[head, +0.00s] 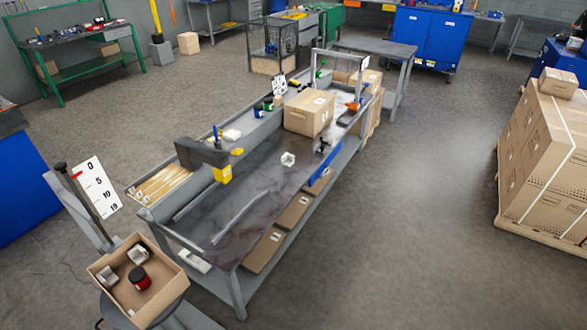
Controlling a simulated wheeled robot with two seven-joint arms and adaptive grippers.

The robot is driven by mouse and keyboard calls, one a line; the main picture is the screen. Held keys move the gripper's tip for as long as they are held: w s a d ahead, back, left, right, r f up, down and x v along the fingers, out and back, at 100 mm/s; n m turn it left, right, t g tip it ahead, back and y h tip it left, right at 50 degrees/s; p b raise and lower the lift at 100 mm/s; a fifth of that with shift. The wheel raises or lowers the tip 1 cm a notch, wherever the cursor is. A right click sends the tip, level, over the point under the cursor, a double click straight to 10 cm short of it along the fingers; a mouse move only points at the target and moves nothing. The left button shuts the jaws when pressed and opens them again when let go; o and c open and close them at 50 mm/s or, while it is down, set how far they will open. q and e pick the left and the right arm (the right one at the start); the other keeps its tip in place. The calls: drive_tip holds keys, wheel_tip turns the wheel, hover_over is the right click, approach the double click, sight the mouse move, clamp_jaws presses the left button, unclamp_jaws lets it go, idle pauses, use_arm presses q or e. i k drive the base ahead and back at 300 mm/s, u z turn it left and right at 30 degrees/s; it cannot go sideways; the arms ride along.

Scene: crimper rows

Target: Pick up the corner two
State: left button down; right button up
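A small white-grey corner-like piece (288,159) lies alone on the dark top of the long workbench (245,200). Two more light grey blocky pieces, one at the back (137,253) and one at the left (108,276), sit in an open cardboard box (165,305) at the lower left. A red and black cylinder (139,278) stands in the same box. I cannot tell which piece is the corner two. Neither of my grippers shows in the head view.
A dark grey device with a yellow end (222,174) stands on the bench, near long grey strips (240,217). A closed carton (309,112) is farther back. A scale board (97,187) rises behind the open box. Floor right of the bench is clear, up to stacked cartons (545,165).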

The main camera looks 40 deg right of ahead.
sight(287, 160)
drive_tip(key=k, duration=0.85)
drive_tip(key=z, duration=1.05)
drive_tip(key=i, duration=0.9)
drive_tip(key=z, duration=1.05)
drive_tip(key=i, duration=1.4)
drive_tip(key=u, duration=0.4)
drive_tip(key=i, duration=0.9)
drive_tip(key=u, duration=1.4)
drive_tip(key=i, duration=0.6)
drive_tip(key=u, duration=0.65)
